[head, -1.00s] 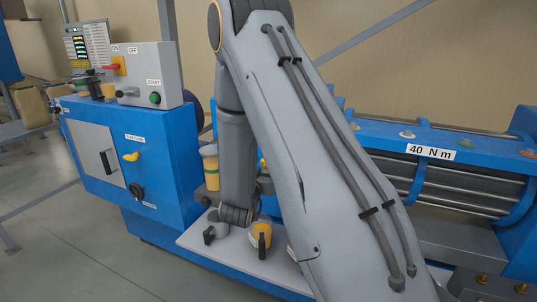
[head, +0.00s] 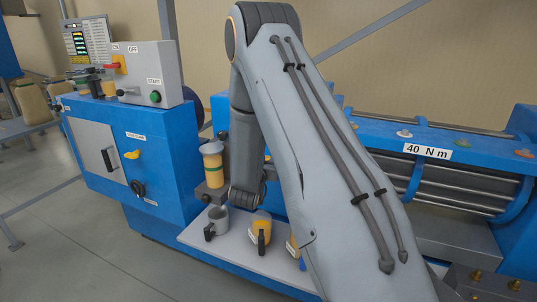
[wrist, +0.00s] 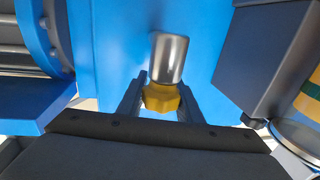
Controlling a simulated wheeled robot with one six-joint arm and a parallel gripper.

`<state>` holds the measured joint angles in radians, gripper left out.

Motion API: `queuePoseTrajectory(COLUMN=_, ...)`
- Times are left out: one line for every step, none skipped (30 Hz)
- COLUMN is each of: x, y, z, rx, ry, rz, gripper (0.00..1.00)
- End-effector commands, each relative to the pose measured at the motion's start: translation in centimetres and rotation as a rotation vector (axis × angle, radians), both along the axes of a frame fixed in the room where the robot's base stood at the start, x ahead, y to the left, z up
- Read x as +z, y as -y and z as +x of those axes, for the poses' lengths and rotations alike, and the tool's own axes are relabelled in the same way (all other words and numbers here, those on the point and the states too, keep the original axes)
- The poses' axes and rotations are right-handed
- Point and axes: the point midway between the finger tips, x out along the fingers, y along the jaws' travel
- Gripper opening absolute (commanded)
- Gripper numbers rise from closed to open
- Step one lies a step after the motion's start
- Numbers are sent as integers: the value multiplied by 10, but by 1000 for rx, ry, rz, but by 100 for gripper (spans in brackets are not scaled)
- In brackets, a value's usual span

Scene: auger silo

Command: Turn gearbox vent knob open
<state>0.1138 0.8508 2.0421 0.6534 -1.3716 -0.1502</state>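In the wrist view, a yellow-brass faceted knob (wrist: 161,97) sits at the lower end of a grey metal cylinder (wrist: 168,58), in front of a blue face. I take it for the vent knob, but no label shows on it. My gripper (wrist: 162,95) has its two dark fingers on either side of the knob, very close to its edges. I cannot tell whether they touch it or are a little apart. In the head view my arm hides the fingertips and this knob.
A dark box (wrist: 262,60) juts out close on the right in the wrist view. A blue cabinet (head: 165,150) with knobs stands to the left.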

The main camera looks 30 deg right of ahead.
Motion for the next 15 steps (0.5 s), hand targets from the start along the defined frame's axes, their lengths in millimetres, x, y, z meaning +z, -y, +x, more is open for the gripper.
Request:
queuePoseTrajectory(x=0, y=0, z=0, rx=1, ry=0, rz=0, gripper=12)
queuePoseTrajectory(x=0, y=0, z=0, rx=1, ry=0, rz=0, gripper=10)
queuePoseTrajectory(x=0, y=0, z=0, rx=1, ry=0, rz=0, gripper=10)
queuePoseTrajectory(x=0, y=0, z=0, rx=1, ry=0, rz=0, gripper=10)
queuePoseTrajectory(x=0, y=0, z=0, rx=2, ry=0, rz=0, gripper=10)
queuePoseTrajectory(x=0, y=0, z=0, rx=5, ry=0, rz=0, gripper=10)
queuePoseTrajectory(x=0, y=0, z=0, rx=7, ry=0, rz=0, gripper=10)
queuePoseTrajectory(x=0, y=0, z=0, rx=11, ry=0, rz=0, gripper=10)
queuePoseTrajectory(x=0, y=-1, z=1, rx=20, ry=-1, rz=-1, gripper=10)
queuePoseTrajectory(x=0, y=-1, z=1, rx=27, ry=-1, rz=-1, gripper=10)
queuePoseTrajectory(x=0, y=0, z=1, rx=35, ry=-1, rz=-1, gripper=10)
queuePoseTrajectory(x=0, y=-1, z=1, rx=50, ry=-1, rz=-1, gripper=10)
queuePoseTrajectory(x=0, y=-1, z=1, rx=62, ry=-1, rz=-1, gripper=10)
queuePoseTrajectory(x=0, y=-1, z=2, rx=77, ry=0, rz=0, gripper=10)
queuePoseTrajectory(x=0, y=-2, z=2, rx=100, ry=0, rz=0, gripper=10)
